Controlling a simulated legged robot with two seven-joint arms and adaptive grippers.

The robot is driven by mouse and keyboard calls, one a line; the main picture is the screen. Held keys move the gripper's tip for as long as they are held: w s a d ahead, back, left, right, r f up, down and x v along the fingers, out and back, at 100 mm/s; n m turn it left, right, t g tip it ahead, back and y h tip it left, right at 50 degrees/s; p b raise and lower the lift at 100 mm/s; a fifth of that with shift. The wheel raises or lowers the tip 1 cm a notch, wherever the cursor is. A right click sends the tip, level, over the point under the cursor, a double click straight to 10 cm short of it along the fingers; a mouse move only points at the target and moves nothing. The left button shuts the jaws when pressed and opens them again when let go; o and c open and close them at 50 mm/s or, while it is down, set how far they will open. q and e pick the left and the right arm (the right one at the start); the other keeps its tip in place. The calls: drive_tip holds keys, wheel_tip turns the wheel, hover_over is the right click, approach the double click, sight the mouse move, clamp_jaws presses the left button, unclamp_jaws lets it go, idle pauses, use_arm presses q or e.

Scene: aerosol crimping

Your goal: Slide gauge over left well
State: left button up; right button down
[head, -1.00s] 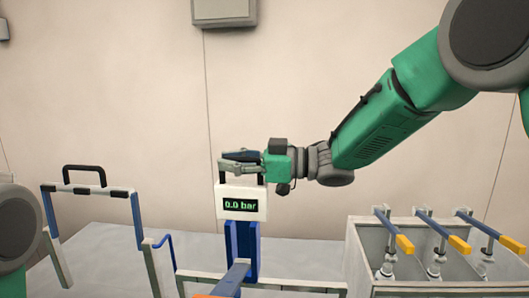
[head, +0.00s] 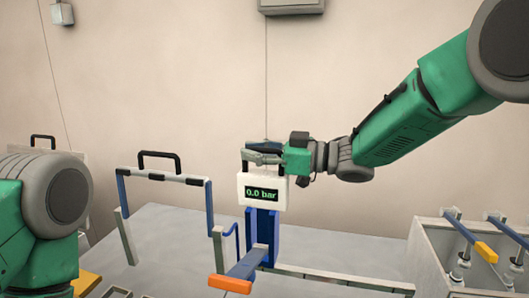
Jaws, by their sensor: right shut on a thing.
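The gauge (head: 242,189) is a white box with a green "0.0 bar" display and a dark handle on top. My right gripper (head: 262,154) is shut on the gauge's handle, coming in from the right. The gauge is at the top of a blue upright (head: 263,228); whether it touches the upright, I cannot tell. A blue lever with an orange end (head: 230,284) stands in front of it. I cannot make out the left well. My left arm shows at the left edge, but its gripper is outside the view.
A blue and grey frame with a black handle (head: 159,156) stands left of the gauge. A low rail (head: 340,281) runs between.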

drive_tip(key=shift+a+r, duration=0.1)
drive_tip(key=shift+a, duration=0.05)
drive_tip(key=c, duration=1.6)
unclamp_jaws()
drive_tip(key=shift+w+d+f, duration=0.2)
drive_tip(key=shift+w+d, duration=0.15)
drive_tip(key=shift+d, duration=0.3)
drive_tip(key=v, duration=1.1)
drive_tip(key=shift+s+d, duration=0.15)
drive_tip(key=shift+d, duration=0.15)
